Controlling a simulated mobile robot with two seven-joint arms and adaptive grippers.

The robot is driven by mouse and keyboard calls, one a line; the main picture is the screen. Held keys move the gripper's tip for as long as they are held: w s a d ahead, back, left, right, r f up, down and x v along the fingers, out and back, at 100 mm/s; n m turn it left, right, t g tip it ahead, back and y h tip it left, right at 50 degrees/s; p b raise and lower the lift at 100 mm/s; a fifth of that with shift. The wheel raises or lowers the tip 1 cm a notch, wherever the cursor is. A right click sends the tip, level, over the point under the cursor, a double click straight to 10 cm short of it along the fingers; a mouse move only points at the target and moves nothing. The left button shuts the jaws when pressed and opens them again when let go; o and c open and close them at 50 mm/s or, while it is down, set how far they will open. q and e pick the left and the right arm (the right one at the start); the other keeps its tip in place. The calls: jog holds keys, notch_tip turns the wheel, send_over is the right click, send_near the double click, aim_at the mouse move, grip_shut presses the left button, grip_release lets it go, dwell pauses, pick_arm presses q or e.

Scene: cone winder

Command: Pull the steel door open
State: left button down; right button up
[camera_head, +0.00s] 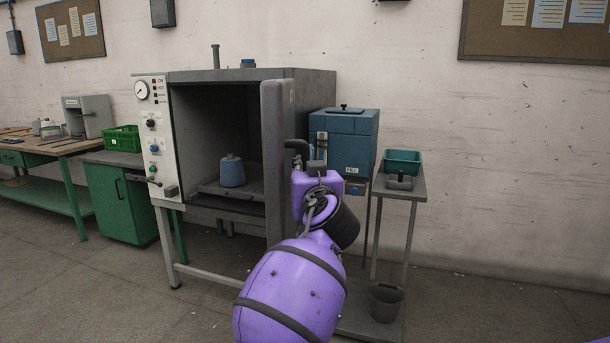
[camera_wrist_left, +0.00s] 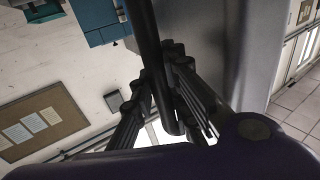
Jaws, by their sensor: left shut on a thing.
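The steel door (camera_head: 276,150) of the grey oven-like cabinet stands swung out, seen nearly edge-on at the right of the opening. Its dark handle (camera_head: 296,147) sticks out from the door's right side. My left gripper (camera_head: 315,165), at the end of the purple arm, is at the handle; its fingers are partly hidden by the wrist in the head view. In the left wrist view, the fingers of the left gripper (camera_wrist_left: 165,110) are closed around the dark handle bar (camera_wrist_left: 150,50). The door's grey face (camera_wrist_left: 260,45) is beside them. My right gripper does not show.
Floor (camera_head: 490,310) at the right front is clear.

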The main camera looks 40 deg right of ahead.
pick_arm(q)
jog(key=c, duration=2)
grip_release()
jog(key=shift+f, duration=0.45)
jog(key=shift+o, duration=1.3)
jog(key=shift+s+a+r, duration=0.1)
jog(key=shift+s+r, duration=0.05)
jog(key=shift+r, duration=0.05)
jog(key=shift+o, duration=0.3)
jog(key=shift+r, duration=0.15)
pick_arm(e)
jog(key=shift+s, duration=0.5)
pick_arm(q)
jog(key=v, duration=1.2)
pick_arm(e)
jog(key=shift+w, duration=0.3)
pick_arm(q)
jog(key=shift+r, duration=0.1)
